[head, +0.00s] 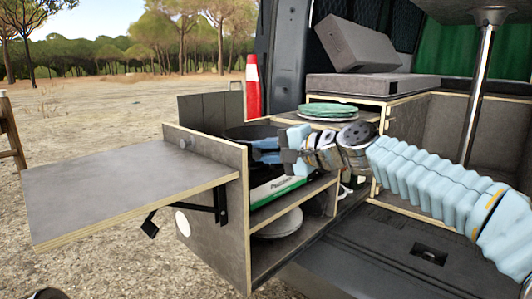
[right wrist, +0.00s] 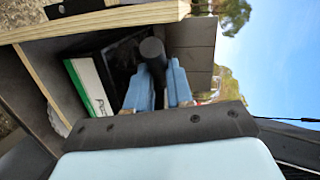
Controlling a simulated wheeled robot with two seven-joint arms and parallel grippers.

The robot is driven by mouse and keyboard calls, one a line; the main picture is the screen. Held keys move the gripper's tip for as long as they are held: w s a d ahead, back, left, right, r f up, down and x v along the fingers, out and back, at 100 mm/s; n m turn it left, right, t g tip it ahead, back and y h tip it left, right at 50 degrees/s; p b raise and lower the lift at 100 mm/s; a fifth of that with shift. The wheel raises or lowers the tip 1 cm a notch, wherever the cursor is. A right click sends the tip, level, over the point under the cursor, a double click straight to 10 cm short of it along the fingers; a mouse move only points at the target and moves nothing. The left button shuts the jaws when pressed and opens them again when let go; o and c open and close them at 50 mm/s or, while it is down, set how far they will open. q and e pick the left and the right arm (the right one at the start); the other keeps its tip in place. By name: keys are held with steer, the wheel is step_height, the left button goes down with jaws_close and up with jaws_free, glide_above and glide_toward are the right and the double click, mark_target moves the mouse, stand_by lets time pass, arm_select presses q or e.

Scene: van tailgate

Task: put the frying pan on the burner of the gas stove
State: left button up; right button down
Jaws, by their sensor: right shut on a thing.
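The black frying pan (head: 243,132) shows in the head view behind the edge of the kitchen box, partly hidden by my right gripper (head: 268,151). In the right wrist view its dark handle (right wrist: 152,50) stands between the blue fingers of my right gripper (right wrist: 160,88), which is shut on it. The gas stove (head: 278,189) sits in the box, its white and green front showing below the gripper; it also shows in the right wrist view (right wrist: 90,88). The burner is hidden. I cannot tell whether the pan touches the stove. My left gripper is out of view.
A grey fold-out table (head: 125,190) sticks out to the left of the box. Green plates (head: 328,111) lie on a shelf behind my right arm. A pale dish (head: 280,223) lies in the lower compartment. A metal post (head: 478,95) stands at right. An orange cone (head: 253,88) stands behind.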

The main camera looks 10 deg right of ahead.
steer(key=c, duration=1)
jaws_free()
